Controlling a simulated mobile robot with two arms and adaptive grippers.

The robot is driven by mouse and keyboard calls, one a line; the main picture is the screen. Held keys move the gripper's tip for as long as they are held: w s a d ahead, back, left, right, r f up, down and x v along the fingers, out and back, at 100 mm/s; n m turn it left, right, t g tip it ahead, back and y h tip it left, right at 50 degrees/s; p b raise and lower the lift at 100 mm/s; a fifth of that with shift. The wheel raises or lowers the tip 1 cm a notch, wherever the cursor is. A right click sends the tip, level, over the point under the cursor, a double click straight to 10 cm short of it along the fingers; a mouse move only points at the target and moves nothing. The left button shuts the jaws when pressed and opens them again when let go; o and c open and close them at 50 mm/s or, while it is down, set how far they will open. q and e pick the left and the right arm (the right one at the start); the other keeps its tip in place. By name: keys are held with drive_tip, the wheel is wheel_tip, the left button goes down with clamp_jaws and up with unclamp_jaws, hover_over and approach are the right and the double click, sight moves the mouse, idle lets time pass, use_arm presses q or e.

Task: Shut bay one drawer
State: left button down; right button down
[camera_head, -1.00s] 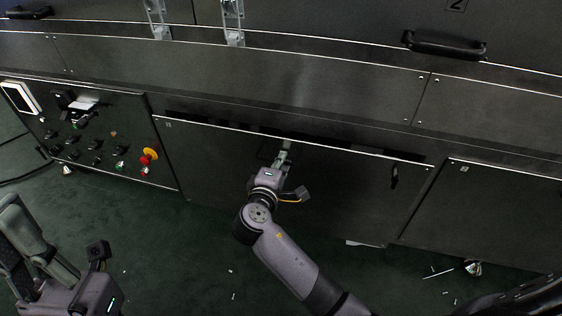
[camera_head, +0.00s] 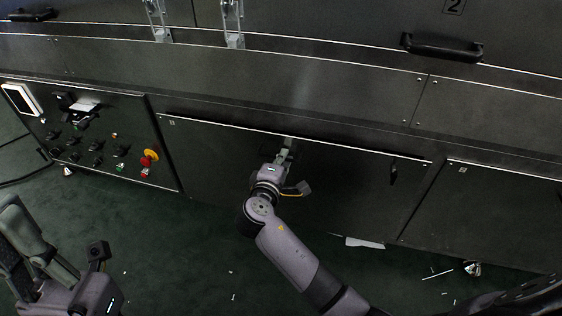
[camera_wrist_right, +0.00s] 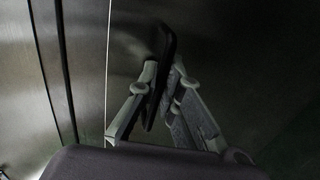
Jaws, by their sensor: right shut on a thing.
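The bay one drawer front (camera_head: 225,160) is a wide dark metal panel with a small label at its top left corner and a bright top edge. It stands at or close to the machine face; I cannot tell if it is fully flush. My right gripper (camera_head: 287,149) is at the upper middle of this panel. In the right wrist view, my right gripper (camera_wrist_right: 160,88) is shut on the dark drawer handle (camera_wrist_right: 166,45), with a finger on either side. The fingers hide most of the handle in the head view. My left gripper (camera_head: 35,235) is low at the left, away from the drawer; its fingertips are unclear.
A control panel (camera_head: 95,140) with knobs and a red-yellow emergency button (camera_head: 150,156) is left of the drawer. Another front panel (camera_head: 490,210) is at the right. A black handle (camera_head: 442,46) sticks out above. Small scraps lie on the green floor (camera_head: 190,260).

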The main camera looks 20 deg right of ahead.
drive_tip(key=x, duration=0.2)
drive_tip(key=shift+w+d+r, duration=0.2)
drive_tip(key=shift+w+r, duration=0.05)
drive_tip(key=shift+w, duration=0.05)
drive_tip(key=c, duration=2)
unclamp_jaws()
drive_tip(key=v, duration=1.2)
